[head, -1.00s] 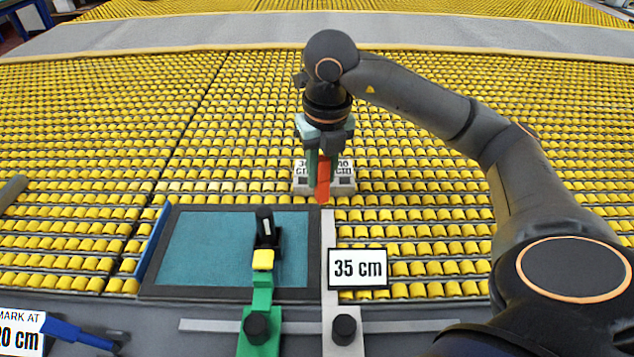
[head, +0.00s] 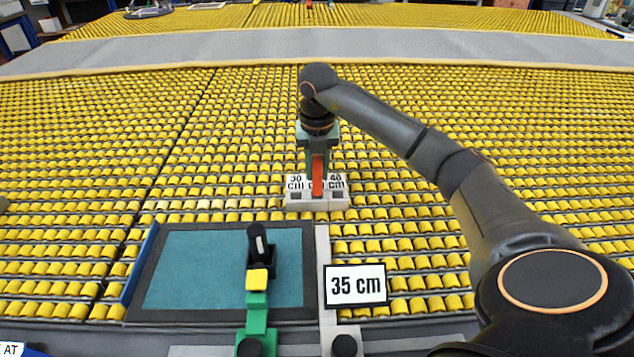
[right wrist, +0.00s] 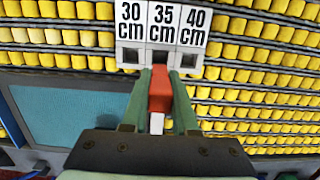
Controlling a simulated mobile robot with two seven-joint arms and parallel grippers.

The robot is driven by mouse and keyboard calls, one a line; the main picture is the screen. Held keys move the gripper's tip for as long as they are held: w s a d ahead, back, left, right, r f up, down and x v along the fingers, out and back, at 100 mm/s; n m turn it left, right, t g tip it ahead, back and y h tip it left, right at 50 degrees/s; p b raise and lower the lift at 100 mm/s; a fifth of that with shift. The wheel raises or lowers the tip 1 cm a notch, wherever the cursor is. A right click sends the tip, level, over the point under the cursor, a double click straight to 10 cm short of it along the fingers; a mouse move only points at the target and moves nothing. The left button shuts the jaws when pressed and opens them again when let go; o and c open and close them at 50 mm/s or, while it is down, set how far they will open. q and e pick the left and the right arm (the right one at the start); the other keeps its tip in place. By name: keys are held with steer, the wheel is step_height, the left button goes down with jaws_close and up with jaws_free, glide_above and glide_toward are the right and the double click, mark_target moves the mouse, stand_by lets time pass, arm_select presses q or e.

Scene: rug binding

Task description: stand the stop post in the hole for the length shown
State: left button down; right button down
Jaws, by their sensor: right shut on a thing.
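A pale block (head: 302,204) with a row of three holes stands on the yellow rollers, marked 30, 35 and 40 cm; its labels also show in the right wrist view (right wrist: 130,22). A white sign (head: 355,285) reads 35 cm. My right gripper (head: 318,165) is shut on the orange-red stop post (head: 318,178), which is held roughly upright at the block's middle position. In the right wrist view the post (right wrist: 160,90) lines up with the 35 cm label, between the 30 and 40 cm holes. Whether its lower end is inside the hole is hidden. My left gripper is out of view.
A teal rug piece (head: 205,270) with a dark border lies in front of the block, to the left. A green fixture (head: 257,315) with a black-handled part and a pale bar (head: 325,280) stand close to it. Open yellow rollers (head: 130,140) surround the block.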

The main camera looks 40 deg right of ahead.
mark_target(317, 182)
steer(key=shift+w+d+f, duration=0.4)
steer(key=shift+w+f, duration=0.1)
steer(key=shift+f, duration=1.9)
steer(key=shift+f, duration=0.1)
steer(key=c, duration=0.7)
jaws_free()
steer(key=r, duration=0.8)
steer(key=s+r, duration=0.1)
steer(key=r, duration=0.3)
steer(key=shift+a+r+p, duration=0.1)
steer(key=shift+a+p, duration=0.25)
steer(key=shift+a, duration=0.05)
